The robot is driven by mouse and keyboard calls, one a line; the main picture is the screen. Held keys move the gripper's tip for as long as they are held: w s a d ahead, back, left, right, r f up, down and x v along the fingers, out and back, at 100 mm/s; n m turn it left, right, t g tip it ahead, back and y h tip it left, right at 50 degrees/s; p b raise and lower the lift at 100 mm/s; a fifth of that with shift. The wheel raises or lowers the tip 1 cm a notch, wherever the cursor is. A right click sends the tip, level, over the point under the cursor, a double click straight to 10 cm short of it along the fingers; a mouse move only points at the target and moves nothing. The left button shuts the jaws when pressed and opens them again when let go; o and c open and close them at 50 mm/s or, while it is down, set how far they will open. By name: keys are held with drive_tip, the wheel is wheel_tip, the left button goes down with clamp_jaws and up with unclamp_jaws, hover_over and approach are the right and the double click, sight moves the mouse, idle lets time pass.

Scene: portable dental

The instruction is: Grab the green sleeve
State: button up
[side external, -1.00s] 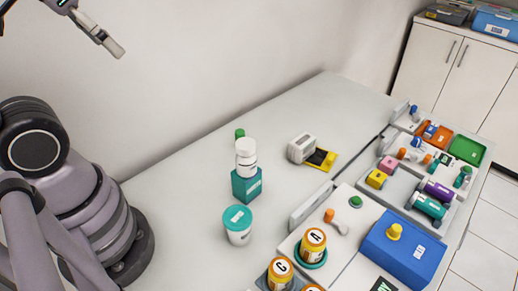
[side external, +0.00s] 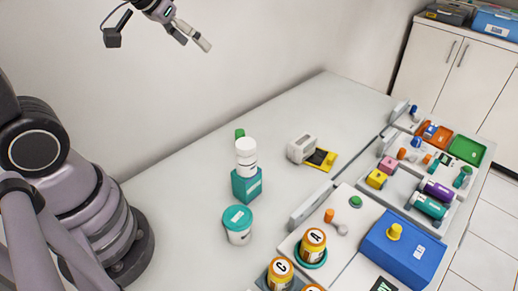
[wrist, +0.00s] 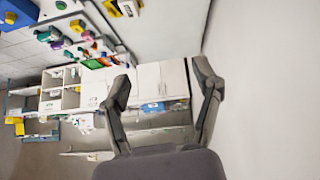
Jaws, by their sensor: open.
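Several green things show, and I cannot tell surely which one is the sleeve. A green-teal cylinder (side external: 427,206) lies on its side in the right tray, beside a purple cylinder (side external: 438,190). A teal square holder (side external: 246,187) stands on the counter with a white bottle (side external: 246,157) upright in it. My gripper (side external: 192,42) is open and empty, high above the counter at the upper left, far from all of these. Its two spread fingers also show in the wrist view (wrist: 160,76).
A teal-lidded jar (side external: 238,226) stands in front of the holder. A white device on a yellow base (side external: 322,158) sits mid-counter. Amber bottles (side external: 312,243), a blue box (side external: 403,247) and a green tray (side external: 467,149) are at right. The counter's back left is clear.

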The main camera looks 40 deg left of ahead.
drive_tip(key=w+a+f+n+t, duration=0.1)
drive_tip(key=w+f+t, duration=0.1)
drive_tip(key=w+f, duration=0.75)
drive_tip(key=t+y, duration=0.3)
drive_tip(key=t, duration=0.1)
approach(239, 132)
drive_tip(key=w, duration=0.2)
drive_tip(key=shift+w+a+f+n, duration=0.1)
drive_tip(key=shift+w+f+n, duration=0.3)
drive_tip(key=shift+f, duration=0.2)
drive_tip(key=x, duration=0.7)
drive_tip(key=shift+w+a, duration=0.1)
drive_tip(key=shift+a, duration=0.1)
drive_tip(key=c, duration=0.8)
